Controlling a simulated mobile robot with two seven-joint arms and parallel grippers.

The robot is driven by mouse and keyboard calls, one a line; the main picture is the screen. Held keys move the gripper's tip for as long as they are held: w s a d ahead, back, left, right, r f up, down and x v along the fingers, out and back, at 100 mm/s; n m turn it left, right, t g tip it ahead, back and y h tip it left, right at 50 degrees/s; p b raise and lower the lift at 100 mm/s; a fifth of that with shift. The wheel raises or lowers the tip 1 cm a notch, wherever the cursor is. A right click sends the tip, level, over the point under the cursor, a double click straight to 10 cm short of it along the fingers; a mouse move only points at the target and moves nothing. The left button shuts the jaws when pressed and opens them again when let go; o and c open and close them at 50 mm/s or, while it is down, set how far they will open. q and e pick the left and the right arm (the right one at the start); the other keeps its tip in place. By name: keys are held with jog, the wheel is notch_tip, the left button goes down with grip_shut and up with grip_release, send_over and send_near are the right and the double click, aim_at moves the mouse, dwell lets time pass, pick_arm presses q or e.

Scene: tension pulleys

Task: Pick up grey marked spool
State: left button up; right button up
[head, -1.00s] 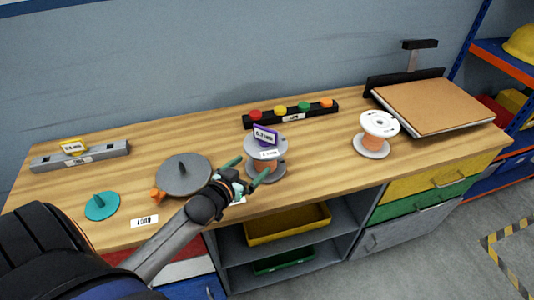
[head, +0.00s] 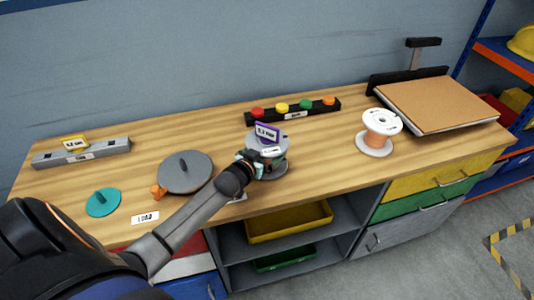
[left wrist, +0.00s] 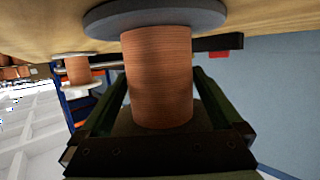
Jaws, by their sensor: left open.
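The grey marked spool (head: 280,144) stands on the workbench with a purple tag and a white label on it. In the left wrist view its copper-coloured winding (left wrist: 158,75) fills the middle, with a grey flange (left wrist: 150,17) at the top of the picture. My left gripper (head: 262,162) is at the near left side of the spool. In the left wrist view its two green fingers (left wrist: 160,82) are apart, one on each side of the winding, with gaps showing. The fingertips are mostly hidden in the head view. My right gripper is not in view.
A white-flanged spool (head: 381,124) stands to the right. A grey disc (head: 185,171) and a teal disc (head: 103,202) lie at left. A black bar with coloured buttons (head: 293,113) is behind. A brown board (head: 437,104) lies at far right.

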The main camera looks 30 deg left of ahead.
pick_arm(q)
jog(key=shift+c, duration=0.2)
grip_shut()
dwell(0.6)
jog(key=shift+r, duration=0.15)
